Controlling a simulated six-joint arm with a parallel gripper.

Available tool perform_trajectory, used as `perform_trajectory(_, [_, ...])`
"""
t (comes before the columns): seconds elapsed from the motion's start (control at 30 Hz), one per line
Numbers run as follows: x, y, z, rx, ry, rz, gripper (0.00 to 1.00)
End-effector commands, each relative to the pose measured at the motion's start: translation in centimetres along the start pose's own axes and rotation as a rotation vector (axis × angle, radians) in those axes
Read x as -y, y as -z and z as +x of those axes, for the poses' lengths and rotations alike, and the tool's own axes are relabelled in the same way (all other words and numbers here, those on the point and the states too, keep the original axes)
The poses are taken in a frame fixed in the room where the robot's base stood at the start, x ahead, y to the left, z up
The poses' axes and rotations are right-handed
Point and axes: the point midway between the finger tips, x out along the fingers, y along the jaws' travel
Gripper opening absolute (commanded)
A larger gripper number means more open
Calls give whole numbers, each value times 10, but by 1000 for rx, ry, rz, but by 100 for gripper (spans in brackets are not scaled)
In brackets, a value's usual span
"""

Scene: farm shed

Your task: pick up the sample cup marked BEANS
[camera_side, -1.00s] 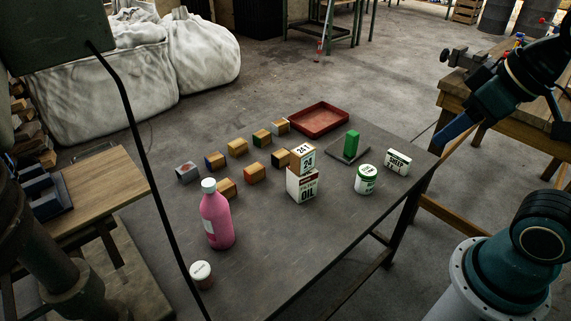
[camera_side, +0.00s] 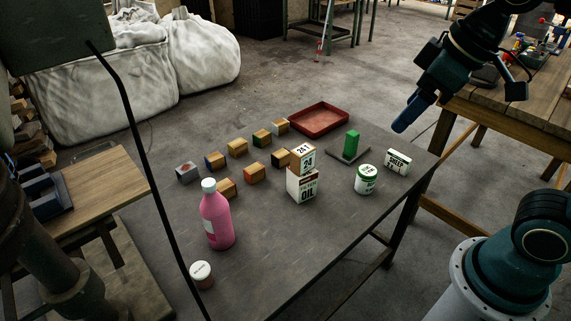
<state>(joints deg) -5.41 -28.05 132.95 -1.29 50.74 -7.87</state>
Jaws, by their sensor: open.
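A small brown cup with a white lid (camera_side: 201,274) stands upright near the table's front left edge; its lid carries dark marking too small to read. A white jar with green bands (camera_side: 366,180) stands on the right half of the table; its lettering is also unclear. I cannot tell which one is marked BEANS. My gripper (camera_side: 404,119) hangs in the air beyond the table's far right corner, pointing down and left. It is open, holds nothing visible, and is apart from both containers.
A pink bottle (camera_side: 217,219) stands near the brown cup. A white OIL box (camera_side: 301,187) with a numbered block on top, several wooden blocks (camera_side: 237,147), a red tray (camera_side: 319,120), a green block (camera_side: 351,143) and a SHEEP box (camera_side: 398,161) occupy the table. The front middle is clear.

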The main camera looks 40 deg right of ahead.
Motion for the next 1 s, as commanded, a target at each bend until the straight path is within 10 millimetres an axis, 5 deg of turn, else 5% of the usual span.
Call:
perform_trajectory(0.47, [38,94,54,78,95,-338,67])
perform_trajectory(1.0, [116,165,155,147,209,-715,67])
